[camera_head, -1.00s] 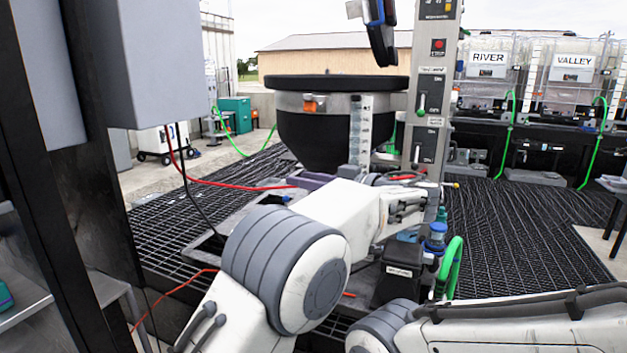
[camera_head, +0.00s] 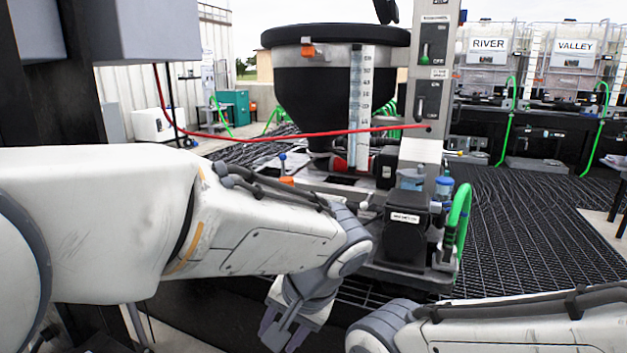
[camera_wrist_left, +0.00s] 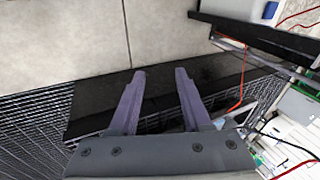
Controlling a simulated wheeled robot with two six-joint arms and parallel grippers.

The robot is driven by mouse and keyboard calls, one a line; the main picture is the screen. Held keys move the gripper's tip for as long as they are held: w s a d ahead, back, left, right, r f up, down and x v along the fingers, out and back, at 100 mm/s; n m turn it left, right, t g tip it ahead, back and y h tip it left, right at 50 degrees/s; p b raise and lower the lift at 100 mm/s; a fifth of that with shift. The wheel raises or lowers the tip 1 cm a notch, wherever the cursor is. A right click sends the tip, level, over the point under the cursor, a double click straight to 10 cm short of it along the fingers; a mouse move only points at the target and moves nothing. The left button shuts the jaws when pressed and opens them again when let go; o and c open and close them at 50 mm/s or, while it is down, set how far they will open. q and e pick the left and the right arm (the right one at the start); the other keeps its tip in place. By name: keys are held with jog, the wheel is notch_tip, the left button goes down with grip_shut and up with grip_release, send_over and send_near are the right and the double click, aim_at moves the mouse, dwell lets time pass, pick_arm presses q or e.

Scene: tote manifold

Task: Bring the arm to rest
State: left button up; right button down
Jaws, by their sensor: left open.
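My left arm (camera_head: 110,215) comes in from the left across the lower half of the head view and bends down at the wrist. My left gripper (camera_head: 277,338) hangs low in front of the manifold stand, pointing down. In the left wrist view its two purple fingers (camera_wrist_left: 158,80) are apart with nothing between them. Beneath them are a black edge, dark grating and pale concrete floor. My right arm (camera_head: 520,325) lies along the lower right of the head view, and its gripper is outside the picture.
The stand with the black hopper (camera_head: 330,90), a black pump box (camera_head: 405,235) and a green hose (camera_head: 459,215) is just beyond my left wrist. A red cable (camera_head: 290,134) crosses above my forearm. Totes labelled RIVER (camera_head: 488,44) and VALLEY (camera_head: 575,46) stand at the back right.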

pick_arm(q)
jog(key=s+f+m+g+h+b, duration=0.4)
jog(key=s+f+b, duration=0.4)
jog(key=s+f, duration=0.75)
notch_tip(320, 180, up, 38)
jog(key=t+h+p, duration=0.1)
jog(key=p, duration=3.7)
jog(key=shift+d, duration=0.2)
